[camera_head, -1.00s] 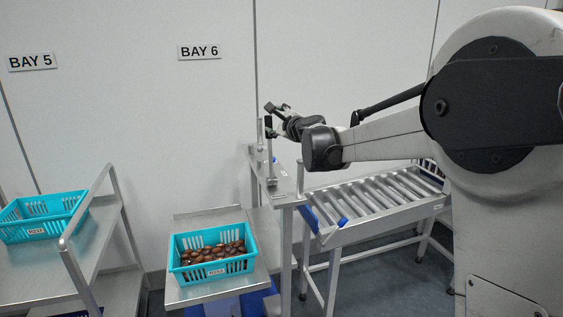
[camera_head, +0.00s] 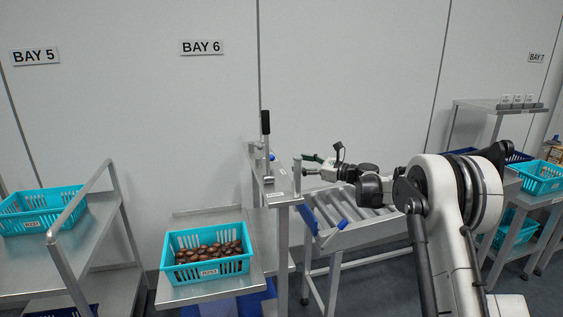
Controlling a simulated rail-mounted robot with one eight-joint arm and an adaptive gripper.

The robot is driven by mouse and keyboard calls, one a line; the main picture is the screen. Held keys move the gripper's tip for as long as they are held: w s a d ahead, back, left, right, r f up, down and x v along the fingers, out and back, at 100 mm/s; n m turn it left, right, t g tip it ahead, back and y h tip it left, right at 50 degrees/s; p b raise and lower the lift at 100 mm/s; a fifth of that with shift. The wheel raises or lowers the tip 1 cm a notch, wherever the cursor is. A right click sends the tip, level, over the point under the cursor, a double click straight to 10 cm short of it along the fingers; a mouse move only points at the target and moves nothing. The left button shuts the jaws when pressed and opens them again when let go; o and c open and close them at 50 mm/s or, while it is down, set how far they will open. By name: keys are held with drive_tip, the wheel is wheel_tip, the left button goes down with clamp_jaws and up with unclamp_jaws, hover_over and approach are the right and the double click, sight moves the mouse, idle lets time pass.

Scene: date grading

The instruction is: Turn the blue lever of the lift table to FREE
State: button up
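The lift table (camera_head: 190,292) at Bay 6 is a grey metal platform with a turquoise basket on it. A narrow metal stand (camera_head: 283,200) rises at its right, with an upright black-handled lever (camera_head: 265,123) and a short round-topped post (camera_head: 297,173). No FREE marking is readable. My gripper (camera_head: 308,170) points left, just right of the short post. Its fingers are too small to show whether they are open, and I see nothing held.
The turquoise basket (camera_head: 172,249) holds brown dates. A roller conveyor (camera_head: 375,240) with a blue tab (camera_head: 342,224) lies below my arm. Another turquoise basket (camera_head: 18,224) is on the Bay 5 rack (camera_head: 95,245). Shelving with baskets (camera_head: 498,105) stands at right. Air above the lift table is clear.

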sight(273, 158)
drive_tip(key=x, duration=0.8)
drive_tip(key=f+b+x, duration=0.1)
drive_tip(key=x, duration=0.4)
drive_tip(key=shift+a, duration=0.1)
drive_tip(key=shift+w+r+g, duration=0.1)
drive_tip(key=shift+g, duration=0.2)
drive_tip(key=c, duration=1.2)
